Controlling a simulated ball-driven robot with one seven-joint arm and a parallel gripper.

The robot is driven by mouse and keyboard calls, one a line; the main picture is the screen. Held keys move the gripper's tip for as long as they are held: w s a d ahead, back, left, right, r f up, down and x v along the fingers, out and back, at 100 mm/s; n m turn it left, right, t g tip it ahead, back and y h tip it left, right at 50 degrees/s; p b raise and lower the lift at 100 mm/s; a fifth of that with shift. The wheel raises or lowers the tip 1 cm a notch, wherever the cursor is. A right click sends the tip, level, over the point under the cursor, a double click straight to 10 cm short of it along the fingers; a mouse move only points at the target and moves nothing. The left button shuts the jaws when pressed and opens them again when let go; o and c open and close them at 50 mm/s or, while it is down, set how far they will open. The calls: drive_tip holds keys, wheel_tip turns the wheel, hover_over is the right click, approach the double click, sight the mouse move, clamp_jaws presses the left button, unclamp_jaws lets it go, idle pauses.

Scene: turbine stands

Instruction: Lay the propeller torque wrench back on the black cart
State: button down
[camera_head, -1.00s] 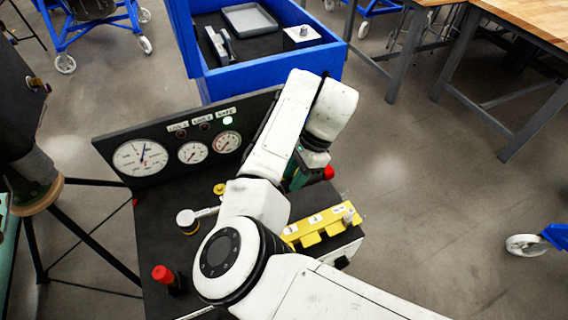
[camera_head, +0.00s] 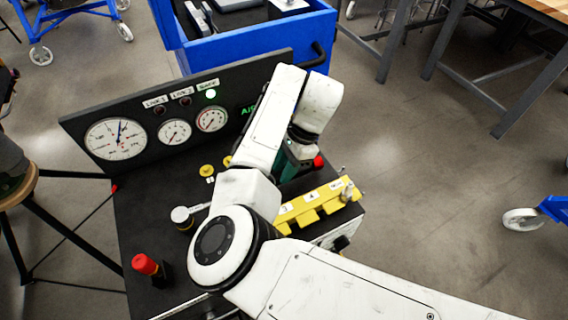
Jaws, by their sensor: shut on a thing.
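My gripper (camera_head: 292,158) is partly seen past my white arm, over the right part of the black cart (camera_head: 135,208). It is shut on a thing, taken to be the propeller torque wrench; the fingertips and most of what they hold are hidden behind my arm. A small red tip (camera_head: 318,161) shows just right of the gripper; I cannot tell whether it belongs to the wrench. The black cart carries an upright panel with three round gauges and a lit green lamp (camera_head: 210,95).
A yellow block (camera_head: 322,203) with numbered labels lies at the cart's right edge. A red-topped knob (camera_head: 146,264) and a silver-headed fitting (camera_head: 181,215) stand on the left. A blue cart (camera_head: 240,52) is behind the panel. A wooden-topped table (camera_head: 525,18) stands back right. Floor at right is open.

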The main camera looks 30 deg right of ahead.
drive_tip(key=shift+f, duration=0.4)
drive_tip(key=shift+s+f+b, duration=0.15)
drive_tip(key=shift+f+b, duration=0.15)
drive_tip(key=shift+f, duration=0.65)
idle(0.3)
drive_tip(key=c, duration=1.1)
unclamp_jaws()
drive_tip(key=shift+f, duration=0.1)
drive_tip(key=o, duration=0.5)
drive_tip(key=shift+r, duration=0.2)
drive_tip(key=shift+o, duration=0.2)
drive_tip(key=shift+r, duration=0.15)
drive_tip(key=p+v, duration=0.7)
drive_tip(key=shift+w, duration=0.2)
